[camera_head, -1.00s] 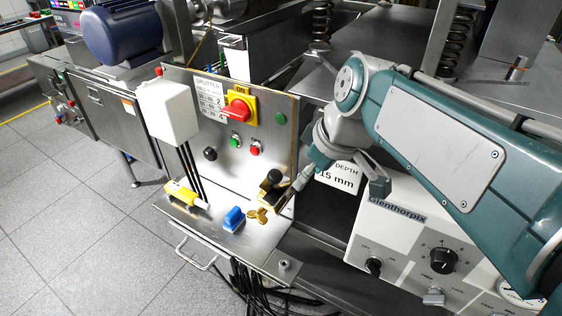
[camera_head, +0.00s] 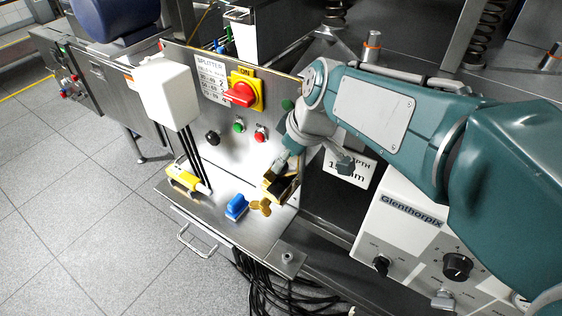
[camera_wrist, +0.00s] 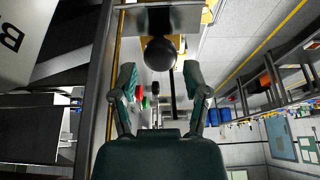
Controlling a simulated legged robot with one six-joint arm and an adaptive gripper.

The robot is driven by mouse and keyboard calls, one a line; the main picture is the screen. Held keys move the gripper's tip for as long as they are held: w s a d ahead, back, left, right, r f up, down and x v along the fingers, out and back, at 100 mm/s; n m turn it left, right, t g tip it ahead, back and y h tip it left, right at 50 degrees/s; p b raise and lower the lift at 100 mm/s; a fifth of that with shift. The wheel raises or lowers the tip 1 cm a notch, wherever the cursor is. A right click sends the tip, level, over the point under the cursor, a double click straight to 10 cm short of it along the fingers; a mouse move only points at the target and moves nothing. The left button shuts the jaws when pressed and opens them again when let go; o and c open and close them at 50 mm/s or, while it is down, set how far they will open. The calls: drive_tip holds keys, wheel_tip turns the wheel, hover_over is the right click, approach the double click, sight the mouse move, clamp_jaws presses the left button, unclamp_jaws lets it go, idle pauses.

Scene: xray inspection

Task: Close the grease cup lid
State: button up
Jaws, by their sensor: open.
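The brass grease cup (camera_head: 270,185) sits at the right end of the steel shelf, against the control panel. A black round knob, apparently the lid's, shows in the wrist view (camera_wrist: 160,53), beyond and between my fingertips. My gripper (camera_wrist: 160,78) is open and empty, with one finger on each side of the knob's line. In the head view one finger is close above the cup and overlaps it, so I cannot tell whether it touches. The lid's angle is partly hidden by the finger and hard to read.
The steel panel (camera_head: 215,115) carries a red-and-yellow switch (camera_head: 242,92) and buttons. On the shelf are a blue-handled item (camera_head: 236,207), a brass wing-shaped piece (camera_head: 261,206) and a yellow item (camera_head: 184,179). A white Glenthorpix box (camera_head: 405,235) stands right of the shelf.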

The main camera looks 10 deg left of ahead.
drive_tip(key=shift+x, duration=1.8)
clamp_jaws()
drive_tip(key=shift+w+a+f+g+h, duration=0.1)
drive_tip(key=shift+a+f+g+h, duration=0.15)
drive_tip(key=shift+h, duration=0.4)
drive_tip(key=shift+w+a+f+g+h, duration=0.15)
drive_tip(key=shift+a+g+h, duration=0.2)
drive_tip(key=shift+h, duration=0.35)
drive_tip(key=shift+w+a+f+g+h, duration=0.1)
drive_tip(key=shift+a+f+g+h, duration=0.15)
drive_tip(key=shift+h, duration=0.4)
unclamp_jaws()
drive_tip(key=shift+r, duration=0.1)
drive_tip(key=shift+r, duration=0.1)
wheel_tip(320, 180, up, 12)
drive_tip(key=shift+f, duration=0.15)
